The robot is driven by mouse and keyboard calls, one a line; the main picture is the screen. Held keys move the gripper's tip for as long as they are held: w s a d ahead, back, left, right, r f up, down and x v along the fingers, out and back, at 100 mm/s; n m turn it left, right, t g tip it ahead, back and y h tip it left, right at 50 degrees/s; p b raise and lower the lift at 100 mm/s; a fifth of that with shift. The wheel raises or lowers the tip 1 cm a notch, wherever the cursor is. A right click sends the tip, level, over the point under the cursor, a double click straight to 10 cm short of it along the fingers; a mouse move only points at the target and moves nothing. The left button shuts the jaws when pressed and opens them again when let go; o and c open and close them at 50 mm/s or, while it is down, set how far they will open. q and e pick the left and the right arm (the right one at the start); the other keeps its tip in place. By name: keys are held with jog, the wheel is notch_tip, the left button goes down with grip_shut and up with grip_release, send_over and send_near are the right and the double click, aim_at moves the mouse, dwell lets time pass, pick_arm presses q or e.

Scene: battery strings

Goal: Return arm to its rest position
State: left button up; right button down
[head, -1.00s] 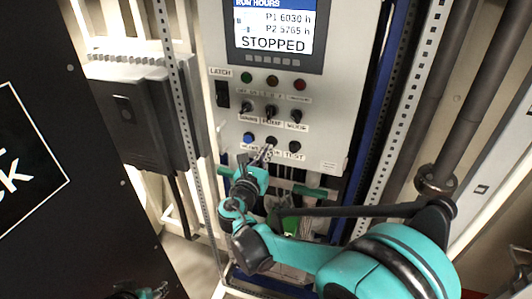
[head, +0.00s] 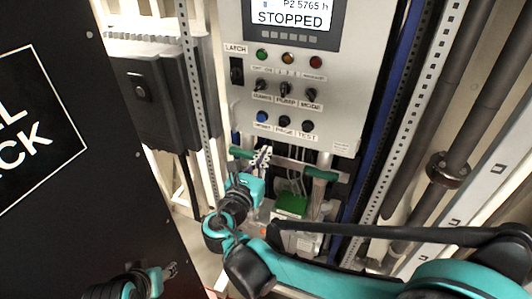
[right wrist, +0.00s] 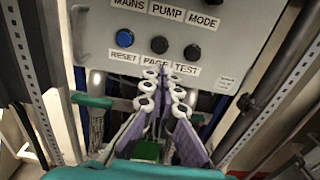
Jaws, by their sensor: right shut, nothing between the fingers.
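My right arm comes in from the lower right in the head view. Its right gripper (head: 262,157) is shut and empty, just below the panel's lower row of buttons. In the right wrist view the closed fingertips (right wrist: 163,78) point up at the panel, near the PAGE button (right wrist: 159,45), with a gap I cannot judge. My left gripper (head: 171,271) shows small at the lower left, in front of the black board; its jaws are too small to read.
The grey control panel (head: 243,105) has lamps, switches and buttons; its screen (head: 291,17) reads STOPPED. A green block (head: 291,205) sits below it. A black board (head: 75,195) stands at left, perforated rails (head: 407,125) and pipes (head: 447,168) at right.

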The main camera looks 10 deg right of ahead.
jog(key=s+d+f+m+g+y+b, duration=0.1)
jog(key=s+d+f+m+g+b, duration=0.15)
jog(key=f+m+b, duration=0.5)
jog(key=s+d+f+m+g+y+b, duration=0.2)
jog(key=s+d+f+b, duration=0.2)
jog(key=f, duration=0.6)
jog(key=s+d+f+m+g+y+b, duration=0.1)
jog(key=s+d+f+m+g+b, duration=0.15)
jog(key=f+m+b, duration=0.45)
jog(key=s+a+f+m+y+b, duration=0.2)
jog(key=s+f+m+b, duration=0.3)
jog(key=f, duration=0.4)
jog(key=s+a+f+m+y+b, duration=0.2)
jog(key=s+f+m+y+b, duration=0.2)
jog(key=f+m, duration=0.3)
notch_tip(320, 180, down, 3)
jog(key=shift+s+f+m+g+b, duration=0.2)
jog(key=shift+s+m+g+b, duration=0.2)
jog(key=shift+b, duration=0.4)
jog(key=shift+a, duration=0.1)
